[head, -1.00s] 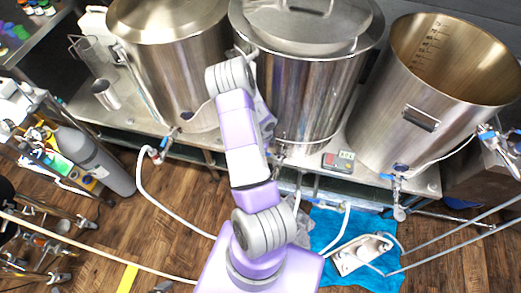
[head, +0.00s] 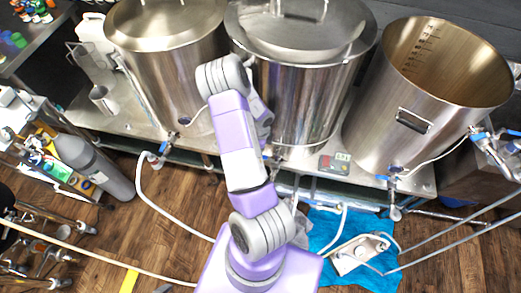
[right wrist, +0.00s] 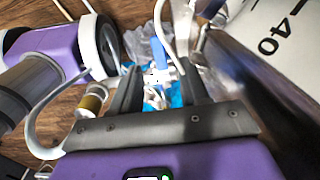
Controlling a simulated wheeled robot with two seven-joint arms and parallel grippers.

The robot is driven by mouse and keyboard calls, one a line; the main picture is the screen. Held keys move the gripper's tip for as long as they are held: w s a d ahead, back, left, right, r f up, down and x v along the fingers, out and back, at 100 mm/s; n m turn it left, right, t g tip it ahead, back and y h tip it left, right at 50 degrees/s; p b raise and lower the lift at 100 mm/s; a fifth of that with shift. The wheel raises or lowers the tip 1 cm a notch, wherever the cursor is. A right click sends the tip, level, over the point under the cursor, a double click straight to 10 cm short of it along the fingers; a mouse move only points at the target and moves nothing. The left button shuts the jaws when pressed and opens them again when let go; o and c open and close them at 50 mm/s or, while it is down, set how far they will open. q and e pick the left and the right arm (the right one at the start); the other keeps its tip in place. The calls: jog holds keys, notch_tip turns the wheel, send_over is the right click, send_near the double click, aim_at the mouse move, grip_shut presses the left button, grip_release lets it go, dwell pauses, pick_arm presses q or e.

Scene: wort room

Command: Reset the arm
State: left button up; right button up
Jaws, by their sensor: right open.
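My purple and white right arm (head: 237,135) rises from the bottom middle of the head view and reaches up in front of the middle steel kettle (head: 300,95). Its gripper is hidden behind the arm there. In the right wrist view the two dark fingers of my right gripper (right wrist: 160,82) stand apart with nothing held between them. Beyond them show a blue-handled valve, white tubing and a blue mat, with clear plastic close by. My left gripper is in neither view.
A lidded kettle (head: 170,70) stands left and an open kettle (head: 425,120) right, on a steel bench (head: 130,115). A small control box (head: 335,163) sits on the bench edge. White hoses, a blue mat (head: 320,225) with a pump (head: 358,254) and a grey cylinder (head: 95,165) are below.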

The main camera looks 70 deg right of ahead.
jog(key=shift+r+p, duration=0.35)
jog(key=shift+r, duration=1)
jog(key=w+a+f+n+g+y, duration=0.1)
jog(key=w+a+f+n, duration=0.25)
jog(key=a+n, duration=0.45)
jog(key=w+a+f+n, duration=0.35)
jog(key=a+n, duration=0.25)
jog(key=a, duration=0.4)
jog(key=w+a+r+n+y, duration=0.1)
jog(key=a+n, duration=0.8)
jog(key=a, duration=0.3)
jog(key=w+a+r+n+t+y, duration=0.1)
jog(key=w+a+n+y, duration=0.1)
jog(key=a+n, duration=0.7)
jog(key=a, duration=0.4)
jog(key=shift+a+r+t, duration=0.15)
jog(key=shift+r+t, duration=0.15)
jog(key=shift+r, duration=0.05)
